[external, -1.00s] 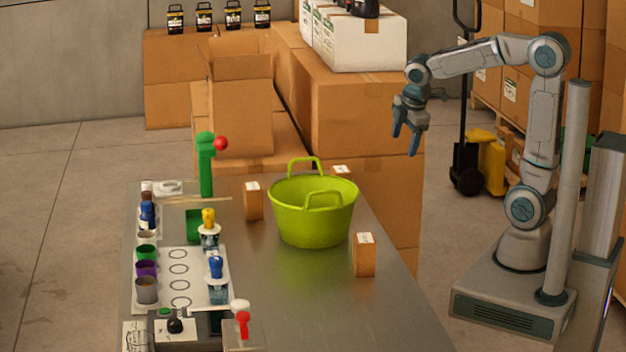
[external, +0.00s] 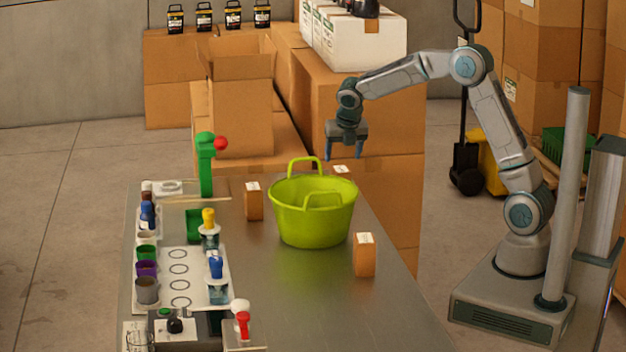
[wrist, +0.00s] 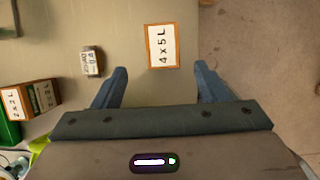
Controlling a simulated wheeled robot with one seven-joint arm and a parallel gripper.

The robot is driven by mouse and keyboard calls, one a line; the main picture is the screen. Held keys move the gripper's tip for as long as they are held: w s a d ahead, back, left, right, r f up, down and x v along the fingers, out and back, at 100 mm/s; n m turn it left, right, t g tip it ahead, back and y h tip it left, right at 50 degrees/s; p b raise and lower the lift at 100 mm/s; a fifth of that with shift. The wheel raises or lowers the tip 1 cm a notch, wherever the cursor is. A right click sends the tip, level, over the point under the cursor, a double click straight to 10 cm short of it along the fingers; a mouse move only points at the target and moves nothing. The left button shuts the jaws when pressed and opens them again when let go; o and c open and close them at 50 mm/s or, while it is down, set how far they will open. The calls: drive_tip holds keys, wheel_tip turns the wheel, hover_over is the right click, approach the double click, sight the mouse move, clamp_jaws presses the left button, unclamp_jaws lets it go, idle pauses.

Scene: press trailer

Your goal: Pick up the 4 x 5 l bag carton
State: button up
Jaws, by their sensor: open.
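The carton marked 4 x 5 L (wrist: 162,46) shows in the wrist view as a small orange-brown box with a white label on top. It lies ahead of my open gripper (wrist: 161,82), in line with the gap between the blue fingers and apart from them. In the external view my gripper (external: 345,154) points down above the far right part of the table, over a small carton (external: 340,169) partly hidden behind the green tub. The labels there are too small to read. Nothing is between the fingers.
The green tub (external: 312,222) stands close to the gripper. Other small cartons (external: 254,201) and (external: 364,255) stand on the metal table (external: 300,310). A 2 x 2 L carton (wrist: 28,98) and a small labelled one (wrist: 91,61) show at the wrist view's left. Large boxes (external: 365,110) stand behind.

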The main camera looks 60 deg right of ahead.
sight(341, 169)
drive_tip(key=x, duration=0.4)
drive_tip(key=shift+w+d+f, duration=0.1)
drive_tip(key=shift+f, duration=0.25)
drive_tip(key=shift+d+p+x, duration=0.15)
drive_tip(key=shift+p+x, duration=0.15)
drive_tip(key=shift+x, duration=1)
drive_tip(key=shift+d+p+x, duration=0.2)
drive_tip(key=shift+p+x, duration=0.1)
drive_tip(key=shift+x, duration=1)
drive_tip(key=shift+w+r, duration=0.1)
drive_tip(key=c, duration=1.2)
